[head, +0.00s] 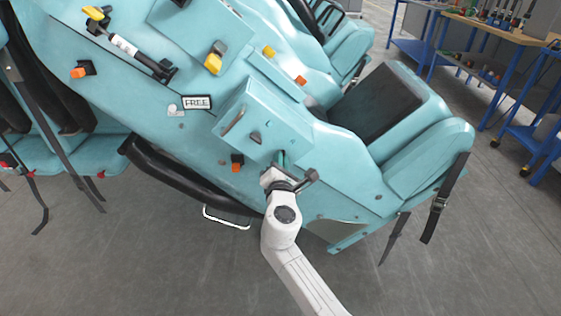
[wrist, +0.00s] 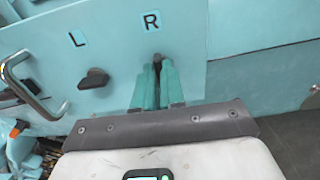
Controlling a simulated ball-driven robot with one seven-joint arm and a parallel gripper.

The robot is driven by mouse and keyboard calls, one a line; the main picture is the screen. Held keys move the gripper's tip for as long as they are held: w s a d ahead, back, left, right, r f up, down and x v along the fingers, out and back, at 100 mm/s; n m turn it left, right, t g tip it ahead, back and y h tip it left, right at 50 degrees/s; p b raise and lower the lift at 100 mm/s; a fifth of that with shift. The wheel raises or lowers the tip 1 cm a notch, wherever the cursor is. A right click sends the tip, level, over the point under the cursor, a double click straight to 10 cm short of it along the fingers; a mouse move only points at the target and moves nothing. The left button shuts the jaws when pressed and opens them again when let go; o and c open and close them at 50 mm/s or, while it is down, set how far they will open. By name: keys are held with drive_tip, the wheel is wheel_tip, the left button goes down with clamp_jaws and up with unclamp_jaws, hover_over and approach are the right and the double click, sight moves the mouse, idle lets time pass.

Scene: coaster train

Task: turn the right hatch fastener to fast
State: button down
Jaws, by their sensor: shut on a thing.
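The teal hatch panel (wrist: 120,60) carries a black L and a black R in the wrist view. The left fastener (wrist: 93,80), a dark knob below the L, points roughly sideways; it also shows in the head view (head: 255,137). The right fastener (wrist: 157,60) is a dark knob below the R. Only its top shows between the green fingers of my gripper (wrist: 156,72), which is shut on it. The fingers hide the rest, so I cannot tell how far it is turned. In the head view my gripper (head: 282,159) meets the right part of the hatch box.
A metal handle (wrist: 32,88) stands out from the hatch's left side. A FREE sign (head: 197,102) is on the teal car body to the left. A black bar (head: 180,178) runs below left. A seat (head: 415,125) is at right. Bare floor lies in front.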

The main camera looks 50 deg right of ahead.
idle(0.4)
drive_tip(key=shift+f+m+b, duration=0.2)
drive_tip(key=shift+m+b, duration=7)
drive_tip(key=shift+m, duration=1.7)
drive_tip(key=c, duration=1.2)
unclamp_jaws()
drive_tip(key=p+v, duration=0.1)
drive_tip(key=v, duration=1)
